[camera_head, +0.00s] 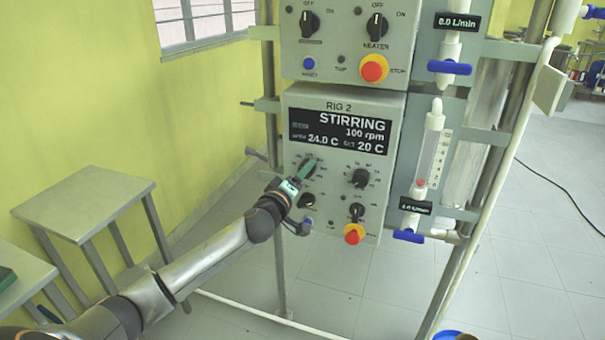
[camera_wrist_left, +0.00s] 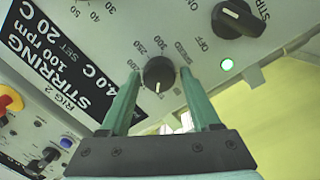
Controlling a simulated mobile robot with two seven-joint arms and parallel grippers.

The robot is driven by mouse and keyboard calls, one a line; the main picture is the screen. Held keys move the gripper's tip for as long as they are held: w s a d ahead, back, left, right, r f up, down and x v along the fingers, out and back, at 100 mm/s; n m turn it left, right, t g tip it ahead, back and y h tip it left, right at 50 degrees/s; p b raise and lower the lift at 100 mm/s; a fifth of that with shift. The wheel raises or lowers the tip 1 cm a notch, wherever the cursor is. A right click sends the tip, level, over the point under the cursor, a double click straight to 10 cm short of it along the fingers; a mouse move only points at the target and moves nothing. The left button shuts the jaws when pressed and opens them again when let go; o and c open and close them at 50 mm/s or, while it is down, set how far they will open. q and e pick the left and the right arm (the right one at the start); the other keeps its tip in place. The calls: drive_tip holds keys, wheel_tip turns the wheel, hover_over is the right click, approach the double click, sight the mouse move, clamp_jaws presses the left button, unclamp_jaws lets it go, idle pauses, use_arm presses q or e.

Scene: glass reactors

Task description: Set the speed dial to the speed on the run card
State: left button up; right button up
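The speed dial (camera_wrist_left: 159,73) is a round black knob on the grey lower panel (camera_head: 297,100) marked RIG 2. Around it the wrist view shows 200, 250, 300 and SPEED; a pale mark shows at its lower edge. My left gripper (camera_wrist_left: 160,76) is open, with one green finger on each side of the dial and small gaps visible. In the head view the left gripper (camera_head: 309,167) covers most of the dial. The display (camera_head: 340,131) reads STIRRING, 100 rpm, 24.0 C, set 20 C. I see no run card. My right gripper is out of view.
A second dial (camera_head: 360,178) and a red stop button (camera_head: 354,234) are further right. A similar panel (camera_head: 345,45) is above. A grey table (camera_head: 85,200) stands left.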

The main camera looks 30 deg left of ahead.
use_arm(q)
clamp_jaws()
drive_tip(key=shift+m, duration=0.3)
drive_tip(key=shift+w+d+r+m+g+y+p, duration=0.2)
drive_tip(key=shift+m+p, duration=1.05)
drive_tip(key=shift+m, duration=2.85)
drive_tip(key=shift+s+f+m+g+y+p, duration=0.15)
drive_tip(key=shift+m+y+p, duration=0.75)
drive_tip(key=shift+m, duration=3.2)
drive_tip(key=shift+w+d+r+m+g+p, duration=0.2)
drive_tip(key=shift+m+p, duration=1.4)
drive_tip(key=shift+m, duration=2.5)
drive_tip(key=shift+s+a+f, duration=0.1)
drive_tip(key=shift+s, duration=0.05)
